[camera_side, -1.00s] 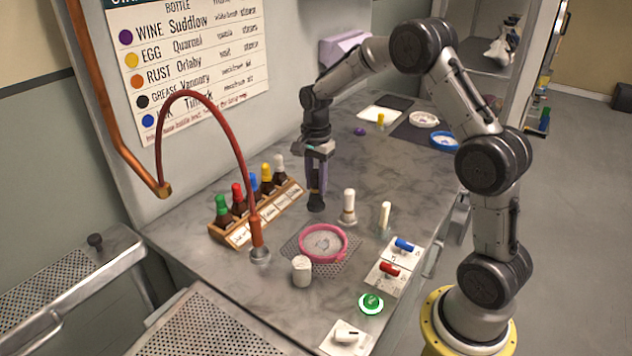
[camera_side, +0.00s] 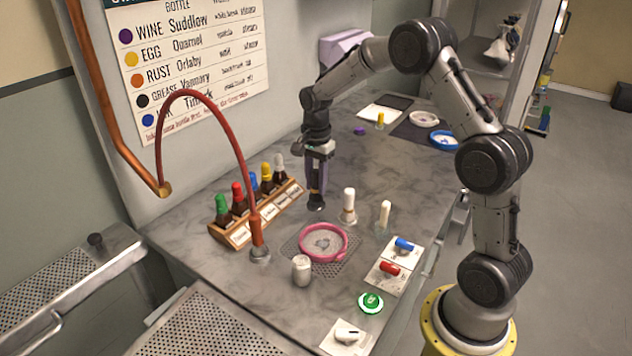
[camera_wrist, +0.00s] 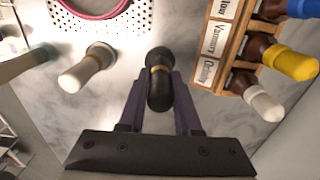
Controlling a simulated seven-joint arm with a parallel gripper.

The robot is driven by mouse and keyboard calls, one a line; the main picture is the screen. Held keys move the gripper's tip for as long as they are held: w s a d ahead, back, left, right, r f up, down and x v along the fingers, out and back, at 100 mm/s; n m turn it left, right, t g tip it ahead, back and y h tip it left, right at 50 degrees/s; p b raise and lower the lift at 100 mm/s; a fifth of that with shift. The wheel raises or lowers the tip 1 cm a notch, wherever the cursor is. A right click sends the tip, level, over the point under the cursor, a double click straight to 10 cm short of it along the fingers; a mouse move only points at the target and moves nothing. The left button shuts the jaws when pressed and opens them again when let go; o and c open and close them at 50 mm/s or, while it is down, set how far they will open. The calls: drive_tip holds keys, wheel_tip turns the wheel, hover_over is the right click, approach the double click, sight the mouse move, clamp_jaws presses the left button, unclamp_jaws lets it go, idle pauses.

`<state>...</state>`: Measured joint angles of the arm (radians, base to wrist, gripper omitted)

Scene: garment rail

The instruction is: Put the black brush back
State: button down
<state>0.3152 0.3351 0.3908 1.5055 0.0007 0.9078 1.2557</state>
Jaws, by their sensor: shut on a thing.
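The black brush (camera_wrist: 159,88) has a dark rounded handle and a brass-coloured band. It is between the two purple-grey fingers of my gripper (camera_wrist: 160,103), which is shut on it. In the side view my gripper (camera_side: 317,178) points down over the counter behind the pink ring, and the brush's dark lower end (camera_side: 316,203) shows below the fingers. The brush looks upright and close to the counter; I cannot tell whether it touches. A white-handled brush (camera_side: 348,205) stands just to its right, and a cream-handled one (camera_side: 384,215) stands further right.
A wooden rack (camera_side: 238,232) of several bottles stands left of my gripper. A pink ring (camera_side: 343,243) lies on a perforated plate in front. A red hose (camera_side: 205,98) arches at left. A white pot (camera_side: 301,270), switches and a green button (camera_side: 371,302) are nearer.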

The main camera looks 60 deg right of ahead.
sight(316, 170)
drive_tip(key=shift+f, duration=0.8)
idle(0.9)
drive_tip(key=shift+c, duration=1)
unclamp_jaws()
drive_tip(key=shift+r, duration=3.75)
